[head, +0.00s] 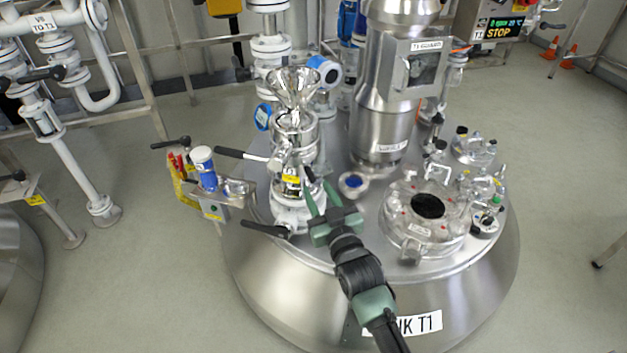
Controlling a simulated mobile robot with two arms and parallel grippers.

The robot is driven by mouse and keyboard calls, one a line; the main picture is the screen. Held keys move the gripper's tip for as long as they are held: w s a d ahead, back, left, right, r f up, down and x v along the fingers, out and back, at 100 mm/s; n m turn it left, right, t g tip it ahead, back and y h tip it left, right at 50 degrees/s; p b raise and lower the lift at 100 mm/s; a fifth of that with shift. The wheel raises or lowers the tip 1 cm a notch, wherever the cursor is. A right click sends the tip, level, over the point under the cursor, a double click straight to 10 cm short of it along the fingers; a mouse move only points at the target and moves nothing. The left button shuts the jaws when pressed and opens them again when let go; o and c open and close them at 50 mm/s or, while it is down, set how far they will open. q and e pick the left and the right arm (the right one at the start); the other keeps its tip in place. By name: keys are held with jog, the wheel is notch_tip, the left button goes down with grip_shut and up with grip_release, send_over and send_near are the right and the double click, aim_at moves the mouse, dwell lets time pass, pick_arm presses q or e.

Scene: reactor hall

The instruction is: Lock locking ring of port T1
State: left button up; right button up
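The tank (300,283) carries a partly hidden label ending in "K T1". A vertical port assembly stands on its lid, with a steel funnel (295,88) on top and a yellow label (290,179) lower down. I cannot single out the locking ring; a dark band just below the yellow label is partly hidden by my gripper. My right gripper (316,177), with green fingers, is beside the right of this lower section. Its fingers are apart, and I see nothing held between them. Whether a finger touches the port is unclear. My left gripper is out of view.
Black handles (266,229) stick out left of the port. Open floor lies left of the tank.

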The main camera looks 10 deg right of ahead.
aim_at(308, 170)
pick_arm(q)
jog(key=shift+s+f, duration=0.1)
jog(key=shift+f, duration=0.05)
pick_arm(e)
jog(key=shift+s, duration=0.35)
